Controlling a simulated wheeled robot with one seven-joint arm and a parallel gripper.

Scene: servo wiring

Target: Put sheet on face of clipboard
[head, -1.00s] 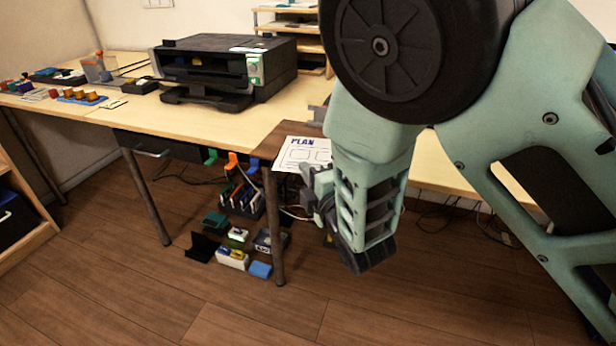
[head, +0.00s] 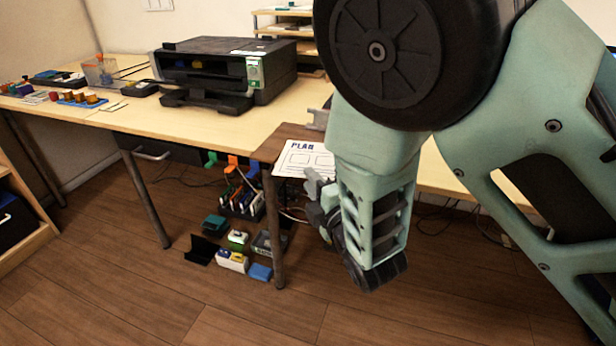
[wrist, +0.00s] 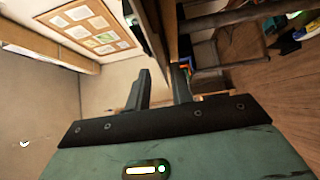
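A white sheet (head: 297,158) headed "PLAN" lies at the table's front edge in the head view, its right part hidden by my arm. It lies on or over a brown board (head: 268,148), with a grey metal piece (head: 319,118) behind it. This looks like the clipboard and its clip, but I cannot be sure. My gripper (head: 314,187) is at the sheet's lower right, partly hidden by my wrist; I cannot tell if it touches. In the wrist view, its two fingers (wrist: 163,85) stand apart with a gap and no visible object between them.
A black printer (head: 215,70) stands on the wooden table (head: 160,124), with small parts (head: 80,98) to its left. A shelf rack (head: 290,30) stands behind. Bins and tools (head: 240,195) sit below the table beside a leg (head: 275,235). The front floor is clear.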

